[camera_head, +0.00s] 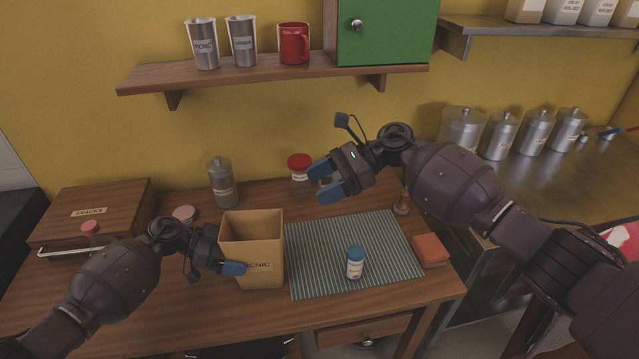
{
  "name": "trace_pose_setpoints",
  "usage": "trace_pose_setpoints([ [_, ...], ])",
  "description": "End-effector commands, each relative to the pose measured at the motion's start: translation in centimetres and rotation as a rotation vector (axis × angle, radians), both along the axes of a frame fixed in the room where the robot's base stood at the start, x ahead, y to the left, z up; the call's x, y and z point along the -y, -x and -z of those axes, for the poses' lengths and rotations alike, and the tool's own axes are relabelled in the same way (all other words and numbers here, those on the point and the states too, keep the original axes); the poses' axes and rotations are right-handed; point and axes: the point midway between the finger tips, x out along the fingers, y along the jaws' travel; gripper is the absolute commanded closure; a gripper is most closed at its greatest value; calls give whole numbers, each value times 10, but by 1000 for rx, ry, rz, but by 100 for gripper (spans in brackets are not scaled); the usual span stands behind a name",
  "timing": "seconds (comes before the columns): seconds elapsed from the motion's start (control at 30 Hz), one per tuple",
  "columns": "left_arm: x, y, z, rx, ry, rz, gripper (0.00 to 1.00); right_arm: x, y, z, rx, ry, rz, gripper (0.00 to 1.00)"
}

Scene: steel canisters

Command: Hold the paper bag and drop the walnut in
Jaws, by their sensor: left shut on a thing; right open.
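My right gripper (324,182) is open, above the table's back part, to the upper right of the bag and near the red-lidded jar. I cannot make out a walnut anywhere, and the inside of the bag's bottom is hidden.
A striped mat (318,270) right of the bag holds a blue-lidded bottle (355,262). An orange block (430,250) lies at the mat's right edge. A red-lidded jar (299,162) and steel bottle (222,184) stand behind. A wooden snack box (95,208) is at left.

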Motion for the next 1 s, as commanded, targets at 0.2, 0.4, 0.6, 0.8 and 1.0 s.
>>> trace_pose_setpoints([
  [0.2,0,0,0,-1,0,1,0,0,0,0,0,0,0,33],
  [0.4,0,0,0,0,0,0,0,0,0,0,0,0,0,33],
  [0.6,-14,2,-5,0,-3,-1,0,0,0,0,0,0,0,33],
  [0.8,-42,6,-16,0,-4,-2,0,0,0,0,0,0,0,33],
  [1.0,-62,9,-25,-1,-1,0,0,0,0,0,0,0,0,33],
])
